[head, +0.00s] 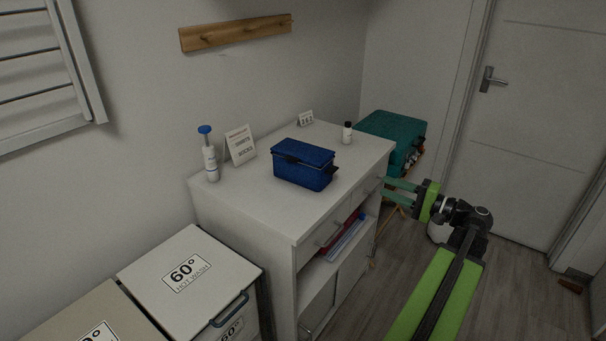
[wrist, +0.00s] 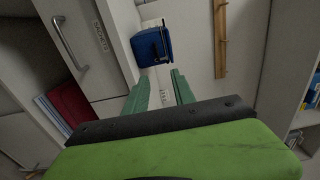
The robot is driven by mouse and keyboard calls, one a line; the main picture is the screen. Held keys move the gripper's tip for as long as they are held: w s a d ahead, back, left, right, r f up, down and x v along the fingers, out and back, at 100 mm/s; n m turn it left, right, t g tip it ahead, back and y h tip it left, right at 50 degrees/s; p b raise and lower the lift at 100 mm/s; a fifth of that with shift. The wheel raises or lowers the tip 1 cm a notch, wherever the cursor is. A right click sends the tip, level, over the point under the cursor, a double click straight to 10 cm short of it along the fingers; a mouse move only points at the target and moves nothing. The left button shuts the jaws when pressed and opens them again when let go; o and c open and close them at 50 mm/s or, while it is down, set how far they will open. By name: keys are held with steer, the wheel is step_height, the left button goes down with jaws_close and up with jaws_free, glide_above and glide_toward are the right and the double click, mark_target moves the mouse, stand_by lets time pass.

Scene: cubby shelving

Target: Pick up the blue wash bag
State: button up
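The blue wash bag (head: 304,167) is a dark blue box-shaped bag with dark handles on its sides. It sits upright on the white cabinet top (head: 240,195), near the middle. In the wrist view the bag (wrist: 152,46) shows beyond the fingertips, slightly left of centre. My gripper (head: 386,187) is to the right of the cabinet, clear of the bag. Its two green fingers stand apart with nothing between them, and they also show in the wrist view (wrist: 159,75).
On the cabinet top stand a blue-capped pump bottle (head: 210,160), a sign card (head: 240,145), a small card (head: 306,118) and a small dark-capped bottle (head: 347,133). A teal case (head: 397,134) is behind the cabinet's right end. White hampers (head: 190,270) stand at the front left.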

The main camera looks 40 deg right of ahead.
steer(key=x, duration=1.7)
steer(key=shift+w+f, duration=0.2)
steer(key=shift+w, duration=0.05)
jaws_close()
stand_by(0.6)
